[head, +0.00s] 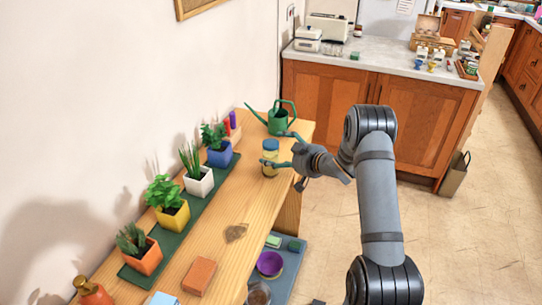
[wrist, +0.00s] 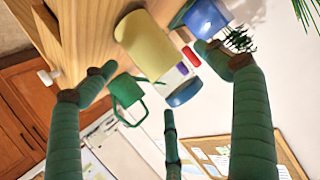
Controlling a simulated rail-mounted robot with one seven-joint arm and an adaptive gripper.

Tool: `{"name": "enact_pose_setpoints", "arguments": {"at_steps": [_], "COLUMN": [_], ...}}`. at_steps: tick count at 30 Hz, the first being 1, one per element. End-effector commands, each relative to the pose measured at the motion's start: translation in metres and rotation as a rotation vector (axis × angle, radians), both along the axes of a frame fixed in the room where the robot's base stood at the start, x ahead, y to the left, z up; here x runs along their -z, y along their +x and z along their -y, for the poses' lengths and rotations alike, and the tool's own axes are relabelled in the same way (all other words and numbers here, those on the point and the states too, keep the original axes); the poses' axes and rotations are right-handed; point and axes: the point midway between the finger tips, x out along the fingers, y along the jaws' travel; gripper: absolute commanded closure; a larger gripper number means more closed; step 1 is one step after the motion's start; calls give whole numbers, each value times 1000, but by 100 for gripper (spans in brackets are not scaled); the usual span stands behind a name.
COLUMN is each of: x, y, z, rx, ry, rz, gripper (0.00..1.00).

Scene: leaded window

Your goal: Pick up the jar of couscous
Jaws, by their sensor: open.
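The jar of couscous (head: 270,158) stands upright on the wooden bench, near its right edge. It has pale yellow contents and a blue lid. In the wrist view the jar (wrist: 145,46) appears tilted, with its yellow body above and its blue lid lower right. My gripper (head: 279,150) is open at the jar, coming from the right, with green fingers on either side of it. In the wrist view the fingers of my gripper (wrist: 154,58) spread left and right of the jar, and a third finger shows below. I cannot tell whether any finger touches the jar.
A green watering can (head: 278,121) stands behind the jar at the bench's far end. To the left, a blue pot (head: 219,156) and several other potted plants stand in a row on a green tray (head: 188,229). A terracotta block (head: 199,276) lies nearer on the bench.

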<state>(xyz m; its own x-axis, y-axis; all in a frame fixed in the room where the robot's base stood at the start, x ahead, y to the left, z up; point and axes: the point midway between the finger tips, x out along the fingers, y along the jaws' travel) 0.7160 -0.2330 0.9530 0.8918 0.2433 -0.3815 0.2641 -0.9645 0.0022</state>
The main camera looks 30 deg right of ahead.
Motion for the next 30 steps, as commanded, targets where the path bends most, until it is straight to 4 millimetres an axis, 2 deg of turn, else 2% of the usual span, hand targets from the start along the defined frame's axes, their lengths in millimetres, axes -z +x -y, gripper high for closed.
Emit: {"name": "enact_pose_setpoints", "arguments": {"at_steps": [6, 14, 30], "x": [10, 12, 11], "y": [23, 26, 26], "z": [-6, -7, -7], "rx": [0, 1, 0], "ry": [0, 0, -1], "rz": [0, 0, 0], "gripper": [13, 13, 44]}}
